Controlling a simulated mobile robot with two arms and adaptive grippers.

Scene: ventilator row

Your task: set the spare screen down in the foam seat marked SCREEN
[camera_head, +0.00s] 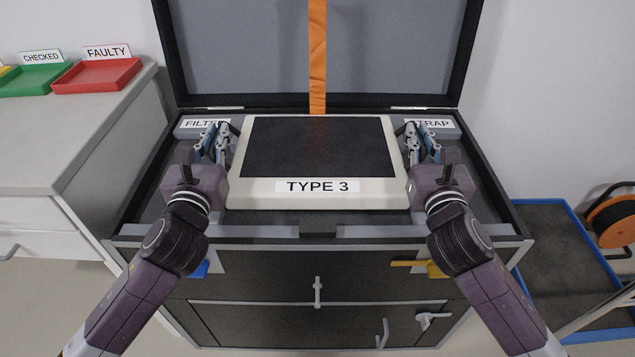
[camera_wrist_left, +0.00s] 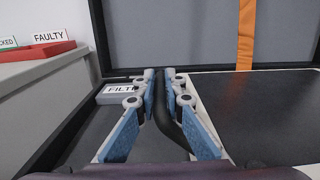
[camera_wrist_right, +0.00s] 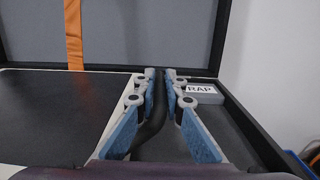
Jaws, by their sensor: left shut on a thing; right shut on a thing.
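The spare screen (camera_head: 318,150) is a cream-framed flat panel with a dark face and a TYPE 3 label. It lies roughly level over the middle of the open case (camera_head: 320,231). My left gripper (camera_head: 215,142) is shut on the black handle at its left side; the handle also shows in the left wrist view (camera_wrist_left: 163,105). My right gripper (camera_head: 420,140) is shut on the black handle at its right side, which shows in the right wrist view (camera_wrist_right: 156,105). No SCREEN marking shows; the foam under the screen is hidden. I cannot tell whether the screen touches it.
FILTER (camera_head: 203,123) and STRAP (camera_head: 432,124) labels are at the case's back corners. The raised lid (camera_head: 400,55) stands behind, with an orange strap (camera_head: 317,60). Red (camera_head: 97,75) and green (camera_head: 33,81) trays sit on the left counter. An orange reel (camera_head: 614,222) is at right.

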